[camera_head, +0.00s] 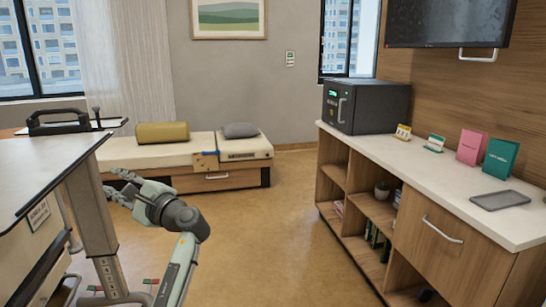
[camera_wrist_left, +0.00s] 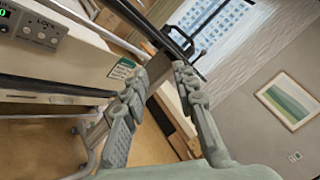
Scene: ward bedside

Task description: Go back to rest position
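My left gripper (camera_head: 114,183) is in the middle left of the head view, beside the near overbed table and above the floor. Its fingers point left and away from me. In the left wrist view the two fingers of the gripper (camera_wrist_left: 160,72) stand apart with nothing between them, so it is open and empty. My left forearm rises from the bottom of the head view to the gripper. My right gripper and right arm are not in view.
A white-topped table (camera_head: 50,165) on a grey column stands close at left. A low bench bed (camera_head: 175,153) with cushions is behind. A wooden cabinet (camera_head: 455,240) with a black safe (camera_head: 370,106) and a grey tray (camera_head: 499,200) lines the right. Open floor (camera_head: 270,230) lies between.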

